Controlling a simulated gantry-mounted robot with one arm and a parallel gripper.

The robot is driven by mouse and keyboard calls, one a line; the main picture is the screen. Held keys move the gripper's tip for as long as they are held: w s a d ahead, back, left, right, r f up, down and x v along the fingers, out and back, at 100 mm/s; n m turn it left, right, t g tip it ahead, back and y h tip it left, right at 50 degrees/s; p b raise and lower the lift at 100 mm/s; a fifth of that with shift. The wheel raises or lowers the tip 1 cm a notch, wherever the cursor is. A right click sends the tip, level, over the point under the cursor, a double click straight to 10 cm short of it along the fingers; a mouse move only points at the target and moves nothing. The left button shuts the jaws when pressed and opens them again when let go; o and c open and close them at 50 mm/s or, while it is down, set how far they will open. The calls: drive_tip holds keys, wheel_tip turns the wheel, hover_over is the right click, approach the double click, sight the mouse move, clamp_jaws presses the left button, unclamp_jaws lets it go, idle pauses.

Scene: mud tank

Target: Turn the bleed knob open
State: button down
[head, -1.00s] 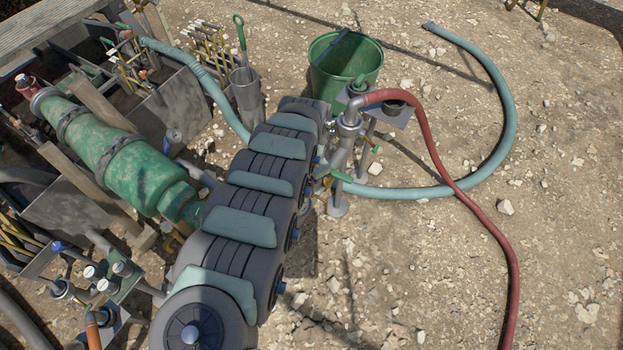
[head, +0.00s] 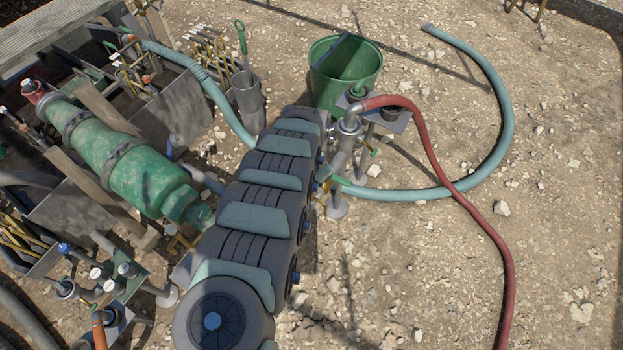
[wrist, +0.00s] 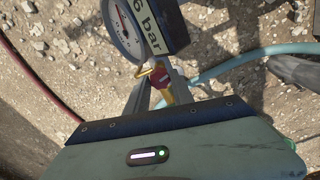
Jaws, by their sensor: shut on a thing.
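In the wrist view a small red knob (wrist: 159,77) with yellow, brass-like parts sits just below a round dial gauge and a dark block marked "6 bar" (wrist: 150,25). I take the red knob to be the bleed knob. My gripper (wrist: 157,84) reaches up from the bottom of the wrist view, its grey fingers on either side of the knob. It is shut on the knob. How far the knob is turned cannot be told. In the head view my arm hides the gripper and the knob.
In the head view a red hose (head: 433,155) and a pale blue hose (head: 505,130) cross the gravel. A green bucket (head: 325,87) stands behind the pipework (head: 345,150). A green pump (head: 135,165) and tool racks fill the left. Open gravel lies at right.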

drive_tip(key=n+p, duration=0.3)
drive_tip(key=shift+r+n+p, duration=0.25)
drive_tip(key=shift+n+p, duration=0.05)
drive_tip(key=n+p, duration=0.3)
drive_tip(key=n, duration=0.1)
drive_tip(key=shift+n+p, duration=0.3)
drive_tip(key=shift+p, duration=0.1)
drive_tip(key=n, duration=0.1)
drive_tip(key=n+p, duration=0.1)
drive_tip(key=n, duration=0.1)
drive_tip(key=shift+f+n, duration=0.2)
drive_tip(key=shift+n, duration=0.1)
drive_tip(key=shift+a+n, duration=0.1)
drive_tip(key=shift+n, duration=1.7)
drive_tip(key=c, duration=1.1)
unclamp_jaws()
drive_tip(key=shift+p, duration=0.3)
drive_tip(key=shift+r, duration=0.1)
